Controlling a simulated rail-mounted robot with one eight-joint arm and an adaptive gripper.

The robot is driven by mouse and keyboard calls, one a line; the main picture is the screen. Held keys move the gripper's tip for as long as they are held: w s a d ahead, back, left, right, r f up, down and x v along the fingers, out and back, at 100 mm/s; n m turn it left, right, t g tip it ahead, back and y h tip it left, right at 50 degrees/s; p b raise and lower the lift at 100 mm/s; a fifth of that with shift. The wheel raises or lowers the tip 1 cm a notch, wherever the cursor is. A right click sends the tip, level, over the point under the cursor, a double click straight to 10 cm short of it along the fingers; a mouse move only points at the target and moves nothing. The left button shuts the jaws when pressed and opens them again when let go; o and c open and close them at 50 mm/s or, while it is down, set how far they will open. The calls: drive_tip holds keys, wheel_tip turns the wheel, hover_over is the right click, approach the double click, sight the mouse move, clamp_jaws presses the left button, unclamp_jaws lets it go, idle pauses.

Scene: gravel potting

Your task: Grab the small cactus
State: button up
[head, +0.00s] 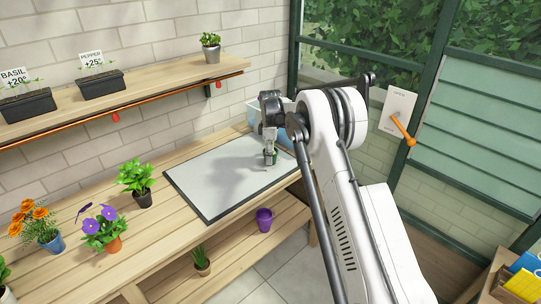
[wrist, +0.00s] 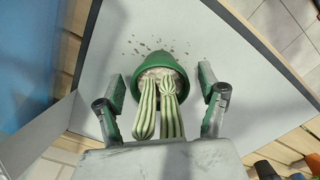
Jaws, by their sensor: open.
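The small cactus (wrist: 158,108) has pale green ribbed stems and stands in a green pot (wrist: 158,68) filled with light gravel. In the wrist view my gripper (wrist: 161,90) is open, with one finger on each side of the cactus and pot. Gaps show between the fingers and the plant.
Bits of gravel (wrist: 155,46) lie on the mat beside the pot. A pale blue bin (head: 284,134) stands behind my gripper. Potted flowers (head: 103,232) and a leafy plant (head: 138,178) stand left of the mat. A purple pot (head: 264,220) is on the lower shelf. Most of the mat is clear.

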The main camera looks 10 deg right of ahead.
drive_tip(key=c, duration=1.5)
drive_tip(key=shift+r, duration=0.1)
